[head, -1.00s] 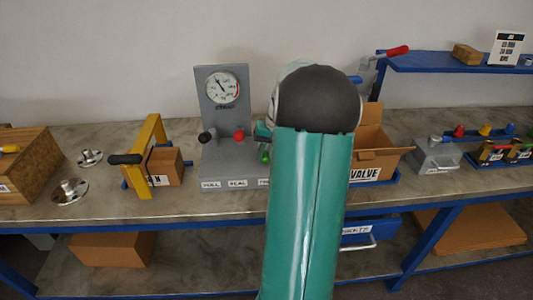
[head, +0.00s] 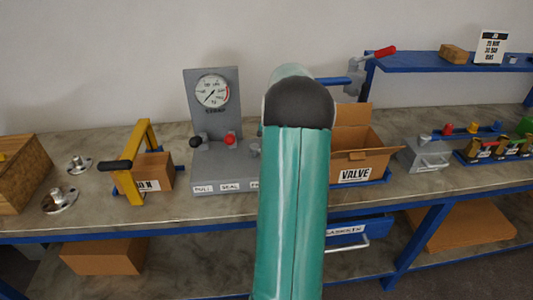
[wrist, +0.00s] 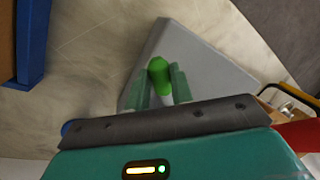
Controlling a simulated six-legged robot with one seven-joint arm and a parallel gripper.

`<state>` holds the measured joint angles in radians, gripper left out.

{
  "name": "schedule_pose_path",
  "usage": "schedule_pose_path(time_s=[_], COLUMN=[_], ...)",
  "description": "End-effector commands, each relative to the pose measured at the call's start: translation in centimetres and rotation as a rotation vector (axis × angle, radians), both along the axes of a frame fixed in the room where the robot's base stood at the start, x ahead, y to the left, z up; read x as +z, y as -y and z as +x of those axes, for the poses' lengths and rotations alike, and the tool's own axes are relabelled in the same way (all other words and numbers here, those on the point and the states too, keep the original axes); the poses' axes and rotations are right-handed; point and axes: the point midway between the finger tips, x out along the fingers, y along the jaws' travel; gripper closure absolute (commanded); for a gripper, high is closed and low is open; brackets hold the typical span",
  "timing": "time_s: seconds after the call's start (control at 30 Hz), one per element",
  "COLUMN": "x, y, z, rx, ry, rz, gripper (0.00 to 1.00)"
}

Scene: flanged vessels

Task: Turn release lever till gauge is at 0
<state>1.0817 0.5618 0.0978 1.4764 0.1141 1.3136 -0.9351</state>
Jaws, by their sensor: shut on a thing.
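The grey test stand (head: 217,171) stands on the bench left of my arm in the head view, with a round white gauge (head: 211,91) on its upright panel. The gauge needle seems to point to the lower left; its exact reading is too small to tell. A black knob (head: 196,141) and a red knob (head: 230,138) show on the stand. In the wrist view, the fingers of my gripper (wrist: 164,82) are shut on the green knob of the release lever (wrist: 159,72), over the stand's grey base. My arm hides gripper and green knob in the head view.
A yellow frame with a black handle (head: 114,165) stands to the left, in front of a cardboard box. An open box marked VALVE (head: 356,175) is close to my arm's right. Metal flanges (head: 60,200) lie at the left. A blue shelf (head: 440,63) is at the back right.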

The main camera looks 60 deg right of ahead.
Motion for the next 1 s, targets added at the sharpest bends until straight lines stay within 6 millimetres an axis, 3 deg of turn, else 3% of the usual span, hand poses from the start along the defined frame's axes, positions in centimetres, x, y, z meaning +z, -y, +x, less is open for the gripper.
schedule_pose_path(time_s=[0.5,1.0], x=[0.1,0.2], y=[2.8,3.6], z=[0.7,1.1], rx=[0.432,0.575], ry=[0.003,0.003], rz=[-0.003,-0.005], gripper=[1.00,1.00])
